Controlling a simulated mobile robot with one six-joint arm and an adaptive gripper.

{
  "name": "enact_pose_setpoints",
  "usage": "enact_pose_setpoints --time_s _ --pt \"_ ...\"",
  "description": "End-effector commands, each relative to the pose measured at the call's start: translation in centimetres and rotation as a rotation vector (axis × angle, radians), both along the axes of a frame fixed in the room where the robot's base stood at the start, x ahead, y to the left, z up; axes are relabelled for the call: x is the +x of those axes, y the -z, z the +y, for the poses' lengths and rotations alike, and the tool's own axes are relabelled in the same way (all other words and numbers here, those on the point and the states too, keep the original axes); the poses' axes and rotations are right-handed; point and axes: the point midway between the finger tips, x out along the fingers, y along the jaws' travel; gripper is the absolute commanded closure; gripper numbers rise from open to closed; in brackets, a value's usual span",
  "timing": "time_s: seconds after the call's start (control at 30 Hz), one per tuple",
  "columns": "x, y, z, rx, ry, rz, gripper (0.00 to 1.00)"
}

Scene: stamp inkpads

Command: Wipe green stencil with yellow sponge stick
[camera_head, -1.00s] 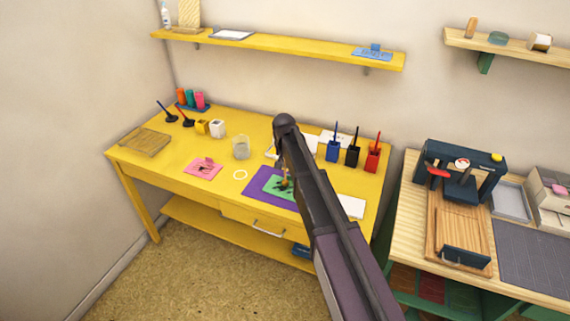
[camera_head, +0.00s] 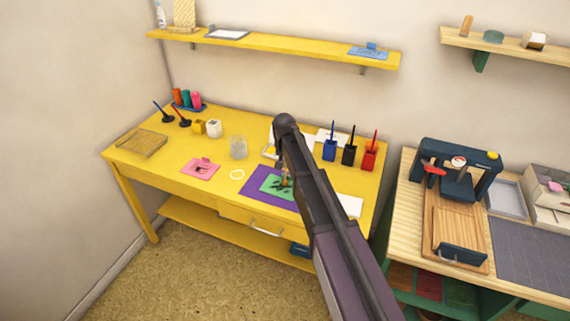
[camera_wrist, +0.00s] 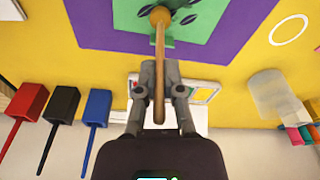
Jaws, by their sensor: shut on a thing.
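The green stencil (camera_head: 270,183) lies on a purple mat (camera_head: 255,192) on the yellow table. In the wrist view the green stencil (camera_wrist: 212,22) shows dark leaf-shaped marks. My gripper (camera_wrist: 160,70) is shut on the sponge stick (camera_wrist: 159,95), a wooden handle with a yellow-orange round head (camera_wrist: 160,15). The head is over the stencil's edge area in the wrist view; I cannot tell whether it touches. In the head view my arm hides part of the stencil and mat.
Blue (camera_head: 330,150), black (camera_head: 349,155) and red (camera_head: 369,160) holders with brushes stand to the right. A clear cup (camera_head: 238,148), a white ring (camera_head: 237,174) and a pink stencil (camera_head: 200,168) are to the left.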

Motion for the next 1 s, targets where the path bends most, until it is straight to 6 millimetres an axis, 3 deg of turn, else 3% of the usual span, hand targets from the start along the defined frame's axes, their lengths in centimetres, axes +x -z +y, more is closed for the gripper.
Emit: enact_pose_setpoints --time_s 0.63,1.0 --pt "0.0 -0.6 0.1 0.001 0.0 -0.001 1.0" --pt "-0.7 -0.5 1.8 0.001 -0.001 -0.001 1.0"
